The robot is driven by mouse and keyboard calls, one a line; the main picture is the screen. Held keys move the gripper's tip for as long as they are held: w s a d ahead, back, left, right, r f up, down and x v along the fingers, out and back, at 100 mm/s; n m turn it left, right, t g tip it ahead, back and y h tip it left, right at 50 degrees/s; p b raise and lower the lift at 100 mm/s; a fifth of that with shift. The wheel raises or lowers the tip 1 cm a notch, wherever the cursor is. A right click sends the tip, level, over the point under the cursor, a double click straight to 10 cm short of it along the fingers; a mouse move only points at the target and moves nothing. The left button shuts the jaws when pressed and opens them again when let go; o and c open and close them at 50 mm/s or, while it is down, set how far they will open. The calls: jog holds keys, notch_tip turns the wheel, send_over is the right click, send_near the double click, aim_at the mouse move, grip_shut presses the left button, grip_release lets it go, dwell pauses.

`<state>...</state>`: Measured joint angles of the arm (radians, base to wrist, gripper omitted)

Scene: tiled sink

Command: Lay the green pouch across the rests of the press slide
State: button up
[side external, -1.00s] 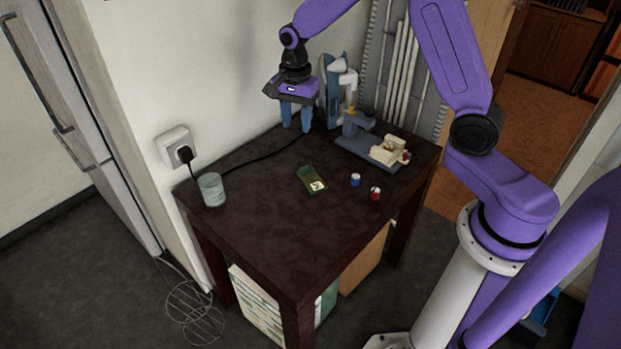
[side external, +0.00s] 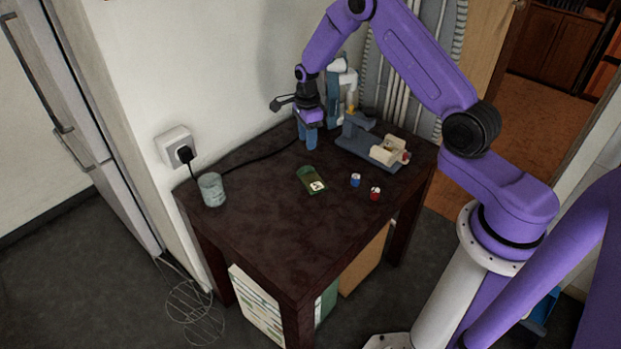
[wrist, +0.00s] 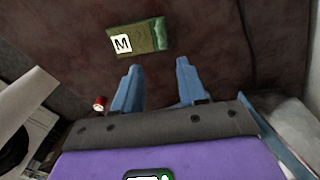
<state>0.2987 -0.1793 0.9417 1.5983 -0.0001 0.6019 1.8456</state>
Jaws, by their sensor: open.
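The green pouch (side external: 311,179) lies flat on the dark table, with a white label marked M. It also shows in the wrist view (wrist: 143,39), ahead of my fingertips. My gripper (side external: 308,146) is above the back part of the table, behind the pouch and apart from it. In the wrist view my two blue fingers (wrist: 157,66) are spread with nothing between them. The press slide, a blue-grey base (side external: 358,150) with a cream block (side external: 389,151) at its right end, stands at the table's back right. I cannot make out its rests clearly.
A blue-and-white small can (side external: 355,180) and a red one (side external: 375,194) stand right of the pouch. A glass (side external: 212,189) stands at the left edge. A black cable (side external: 250,159) crosses the back left. A blue-and-white device (side external: 340,92) stands behind. The table's front (side external: 290,240) is clear.

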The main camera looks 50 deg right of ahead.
send_over(306, 165)
jog(key=f, duration=0.4)
jog(key=shift+s+d+f, duration=0.1)
jog(key=shift+s+f, duration=0.1)
jog(key=shift+f, duration=0.05)
jog(key=shift+w+f, duration=0.15)
jog(key=shift+f, duration=1.2)
jog(key=shift+w+f, duration=0.1)
jog(key=shift+f, duration=1.2)
grip_shut()
